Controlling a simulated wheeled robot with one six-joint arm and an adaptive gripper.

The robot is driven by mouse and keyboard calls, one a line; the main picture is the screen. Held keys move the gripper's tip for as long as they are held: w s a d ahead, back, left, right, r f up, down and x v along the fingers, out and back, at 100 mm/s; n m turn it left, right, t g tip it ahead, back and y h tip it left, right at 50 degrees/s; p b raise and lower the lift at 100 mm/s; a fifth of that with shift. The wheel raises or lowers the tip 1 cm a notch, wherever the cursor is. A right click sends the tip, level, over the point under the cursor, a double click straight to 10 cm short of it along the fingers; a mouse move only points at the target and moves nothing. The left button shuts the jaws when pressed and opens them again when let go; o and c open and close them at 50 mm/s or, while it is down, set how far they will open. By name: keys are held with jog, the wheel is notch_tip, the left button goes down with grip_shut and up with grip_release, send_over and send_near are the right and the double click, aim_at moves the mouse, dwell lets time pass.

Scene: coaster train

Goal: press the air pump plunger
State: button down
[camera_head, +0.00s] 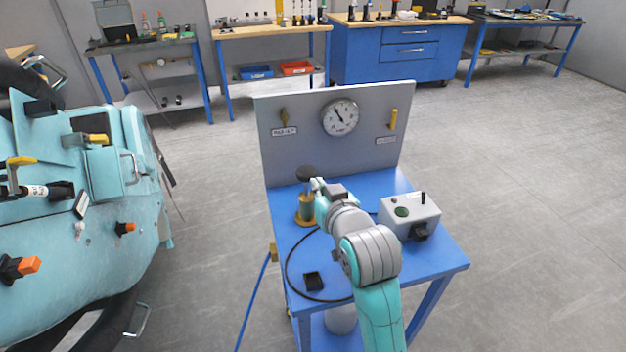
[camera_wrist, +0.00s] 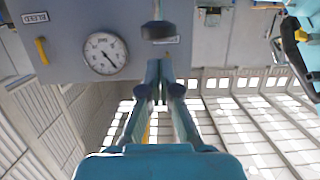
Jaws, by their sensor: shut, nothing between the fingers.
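The air pump (camera_head: 305,210) stands on the blue table, a brass-coloured cylinder on a wider base. Its dark round plunger knob (camera_head: 306,173) is at the top. The knob also shows in the wrist view (camera_wrist: 158,30), just beyond the fingertips. My gripper (camera_head: 315,184) is shut and empty, close beside the knob on its right and slightly below it in the head view. In the wrist view its fingers (camera_wrist: 158,78) meet in a narrow point, with a small visible gap to the knob. My gripper hides part of the pump's right side.
A grey panel with a round gauge (camera_head: 340,117) and a yellow lever (camera_head: 393,119) stands behind. A grey control box (camera_head: 409,215) sits right of my arm. A black hose (camera_head: 291,283) curves across the table. The teal coaster car (camera_head: 80,240) is at left, with open floor between.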

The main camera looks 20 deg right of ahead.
jog(key=shift+v, duration=1.3)
